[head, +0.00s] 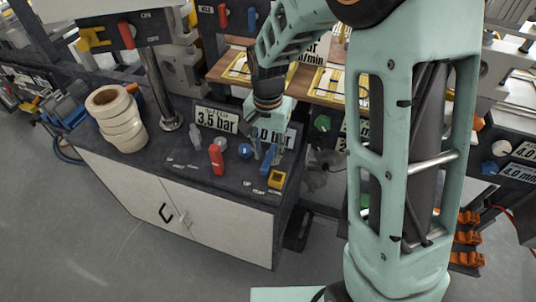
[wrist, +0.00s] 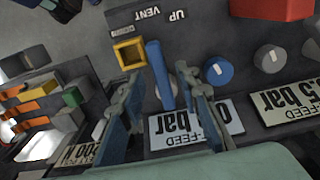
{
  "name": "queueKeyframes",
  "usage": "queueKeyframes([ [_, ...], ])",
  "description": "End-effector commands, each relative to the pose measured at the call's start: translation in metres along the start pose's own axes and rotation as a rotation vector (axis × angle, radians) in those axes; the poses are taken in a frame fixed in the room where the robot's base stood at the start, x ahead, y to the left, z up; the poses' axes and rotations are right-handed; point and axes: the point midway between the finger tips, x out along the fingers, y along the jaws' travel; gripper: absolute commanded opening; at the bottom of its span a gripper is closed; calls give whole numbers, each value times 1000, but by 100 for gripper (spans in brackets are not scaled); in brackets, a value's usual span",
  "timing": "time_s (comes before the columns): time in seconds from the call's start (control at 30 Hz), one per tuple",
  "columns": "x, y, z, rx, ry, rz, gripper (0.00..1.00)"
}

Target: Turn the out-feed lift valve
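The likely out-feed lift valve is a blue lever (head: 268,162) on the dark console top, beside UP and VENT markings. In the wrist view the lever (wrist: 156,60) stands between my two fingertips, with a gap visible on each side. My gripper (wrist: 160,80) is open around it, and I see no contact. In the head view my gripper (head: 264,146) comes down over the lever from behind. A pressure plate (wrist: 192,125), partly hidden by a finger, reads "-FEED" and "0 bar".
A yellow square-rimmed part (wrist: 130,53) is close beside the lever. A blue knob (wrist: 218,72) and a red lever (head: 216,160) are on the other side. A 3.5 bar plate (head: 216,119) stands behind. Rolls of tape (head: 117,118) are at the console's left end.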

Motion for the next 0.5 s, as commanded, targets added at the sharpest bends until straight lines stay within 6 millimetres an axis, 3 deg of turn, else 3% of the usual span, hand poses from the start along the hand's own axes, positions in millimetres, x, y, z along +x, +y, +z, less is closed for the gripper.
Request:
queueKeyframes([
  [0.2, 18, 0, 0, 1, 0, 0, 30],
  [0.5, 20, 0, 0, 1, 1, -1, 29],
])
